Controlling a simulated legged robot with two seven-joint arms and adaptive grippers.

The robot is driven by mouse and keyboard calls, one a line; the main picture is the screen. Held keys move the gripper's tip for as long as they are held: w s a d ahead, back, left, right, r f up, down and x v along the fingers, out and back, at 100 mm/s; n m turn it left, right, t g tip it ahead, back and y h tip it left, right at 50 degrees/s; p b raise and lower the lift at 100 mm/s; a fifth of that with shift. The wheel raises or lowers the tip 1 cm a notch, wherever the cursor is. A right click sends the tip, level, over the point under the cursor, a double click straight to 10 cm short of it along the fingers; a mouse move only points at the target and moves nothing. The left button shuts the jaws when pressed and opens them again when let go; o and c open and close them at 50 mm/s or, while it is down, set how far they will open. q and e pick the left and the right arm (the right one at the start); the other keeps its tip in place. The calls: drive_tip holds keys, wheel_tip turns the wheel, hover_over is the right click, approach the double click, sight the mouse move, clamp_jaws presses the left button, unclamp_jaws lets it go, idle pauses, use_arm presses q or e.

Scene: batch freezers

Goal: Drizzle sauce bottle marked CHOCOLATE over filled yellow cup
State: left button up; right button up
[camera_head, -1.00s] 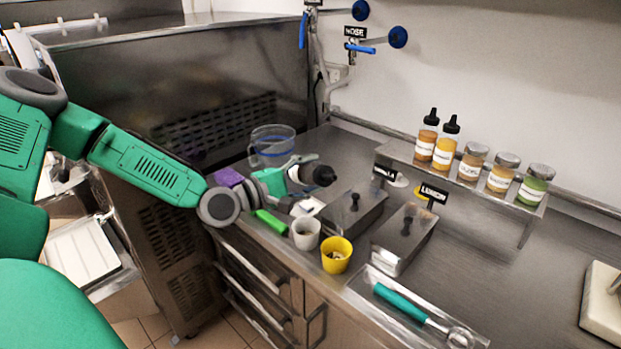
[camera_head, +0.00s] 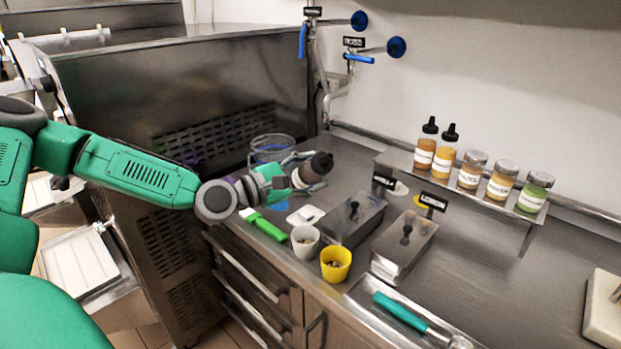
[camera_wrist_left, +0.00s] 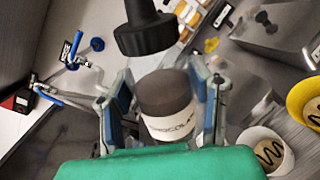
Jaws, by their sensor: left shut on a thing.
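My left gripper (camera_head: 292,178) is shut on the sauce bottle (camera_head: 312,172), a dark bottle with a black nozzle cap, tilted above the counter behind the cups. In the left wrist view the bottle (camera_wrist_left: 167,98) sits between the two fingers (camera_wrist_left: 165,105); its white label reads partly as "...OCOLA...", and its black cap (camera_wrist_left: 145,32) points away. The yellow cup (camera_head: 336,264) stands upright at the counter's front, to the right of and below the bottle. In the left wrist view the yellow cup (camera_wrist_left: 298,98) is cut off at the right edge, with a dark line inside. My right gripper is not in view.
A white cup (camera_head: 305,242) stands beside the yellow cup; dark zigzag lines show inside it in the wrist view. A green-handled tool (camera_head: 264,227), lidded metal boxes (camera_head: 405,240) and a clear container (camera_head: 270,149) are nearby. Several bottles and jars stand on a raised shelf (camera_head: 400,165).

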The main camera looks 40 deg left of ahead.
use_arm(q)
drive_tip(key=shift+d+r, duration=0.2)
drive_tip(key=shift+n, duration=0.3)
drive_tip(key=shift+a, duration=0.15)
drive_tip(key=shift+a+r+n+b, duration=0.1)
drive_tip(key=shift+r+n+b, duration=0.05)
drive_tip(key=shift+n+b, duration=0.95)
drive_tip(key=n+b, duration=0.1)
drive_tip(key=n, duration=0.2)
drive_tip(key=shift+r+b, duration=0.35)
drive_tip(key=shift+r, duration=0.05)
drive_tip(key=shift+r+n+b, duration=0.2)
drive_tip(key=shift+n+b, duration=0.25)
drive_tip(key=shift+n, duration=0.3)
drive_tip(key=shift+r+n+b, duration=0.2)
drive_tip(key=shift+n+b, duration=0.2)
drive_tip(key=shift+n, duration=0.35)
